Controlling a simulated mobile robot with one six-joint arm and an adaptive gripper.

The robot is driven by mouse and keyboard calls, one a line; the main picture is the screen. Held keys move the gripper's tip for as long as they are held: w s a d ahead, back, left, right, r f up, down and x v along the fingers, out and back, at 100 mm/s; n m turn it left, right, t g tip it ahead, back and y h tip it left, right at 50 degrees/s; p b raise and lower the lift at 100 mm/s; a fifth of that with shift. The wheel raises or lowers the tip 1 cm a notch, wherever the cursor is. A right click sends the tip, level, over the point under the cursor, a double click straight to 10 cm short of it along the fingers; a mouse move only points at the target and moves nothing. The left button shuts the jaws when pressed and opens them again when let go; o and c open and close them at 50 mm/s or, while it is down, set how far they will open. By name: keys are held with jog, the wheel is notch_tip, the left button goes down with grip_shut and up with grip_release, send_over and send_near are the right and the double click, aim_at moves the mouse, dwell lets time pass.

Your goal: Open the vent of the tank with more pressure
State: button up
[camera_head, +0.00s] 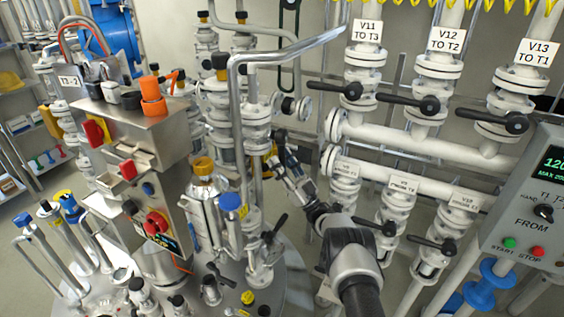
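My arm reaches up from the bottom centre, and my gripper (279,150) is at mid-picture, beside a vertical pipe stack (257,130). It is small and partly overlapped by its own links, so I cannot tell whether it is open or touching anything. A yellow part (270,160) shows right by it. A tank lid (290,290) crowded with fittings fills the lower left, with a control box (140,125) above it, tagged "T3" or similar. No tank pressure reading is legible, and I cannot tell which fitting is a vent.
A control panel (530,200) with a green display is at far right. A bent steel pipe (290,50) crosses above my gripper.

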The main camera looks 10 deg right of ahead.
jog(key=v, duration=1.2)
